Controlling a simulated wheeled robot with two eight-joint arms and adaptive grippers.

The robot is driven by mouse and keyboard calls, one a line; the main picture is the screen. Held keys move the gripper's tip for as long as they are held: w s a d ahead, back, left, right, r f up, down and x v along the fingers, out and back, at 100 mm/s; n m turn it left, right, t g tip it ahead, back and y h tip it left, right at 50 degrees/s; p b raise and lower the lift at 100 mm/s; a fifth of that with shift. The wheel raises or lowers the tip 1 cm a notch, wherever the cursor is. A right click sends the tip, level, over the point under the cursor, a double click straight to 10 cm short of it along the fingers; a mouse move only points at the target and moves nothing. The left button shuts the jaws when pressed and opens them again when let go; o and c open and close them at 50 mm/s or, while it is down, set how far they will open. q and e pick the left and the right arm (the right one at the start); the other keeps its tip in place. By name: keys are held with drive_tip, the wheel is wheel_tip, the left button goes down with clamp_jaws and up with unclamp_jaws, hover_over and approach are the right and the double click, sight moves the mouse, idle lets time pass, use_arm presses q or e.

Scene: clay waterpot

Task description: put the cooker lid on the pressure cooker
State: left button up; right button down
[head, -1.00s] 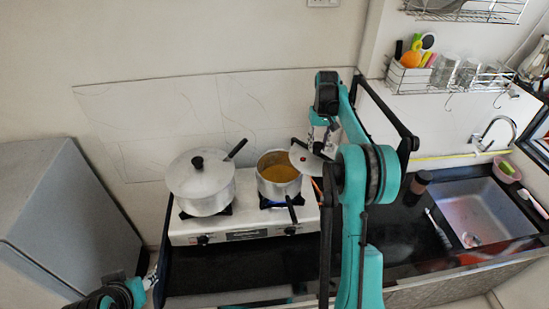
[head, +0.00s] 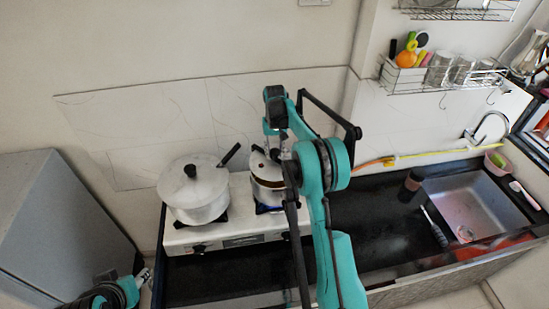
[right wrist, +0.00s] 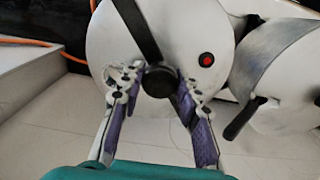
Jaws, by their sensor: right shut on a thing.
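The pressure cooker (head: 268,192) is the silver pot on the right burner, with a strip of its brown contents showing. The round silver cooker lid (right wrist: 120,45) has a black bar, a black knob and a red button. My right gripper (right wrist: 158,82) is shut on the knob. In the head view the lid (head: 259,161) is over the cooker, largely hidden by my right gripper (head: 273,146) and arm. I cannot tell whether lid and cooker touch. The lid hides the cooker in the wrist view. My left gripper (head: 143,278) is at the lower left, its jaws unclear.
A lidded silver pot (head: 195,190) stands close on the left burner of the white stove (head: 180,238). A dark bottle (head: 411,183) and the sink (head: 470,205) are to the right. The dark counter between stove and sink is mostly clear.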

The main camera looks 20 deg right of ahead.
sight(275, 159)
drive_tip(key=shift+s+f, duration=0.2)
drive_tip(key=shift+f, duration=0.35)
wheel_tip(275, 159, down, 2)
drive_tip(key=shift+f+p, duration=0.2)
drive_tip(key=shift+p, duration=0.15)
drive_tip(key=shift+w+f, duration=0.15)
drive_tip(key=shift+f, duration=0.15)
drive_tip(key=shift+f+b, duration=0.25)
drive_tip(key=shift+b, duration=0.15)
drive_tip(key=c, duration=1.1)
unclamp_jaws()
drive_tip(key=shift+o, duration=0.2)
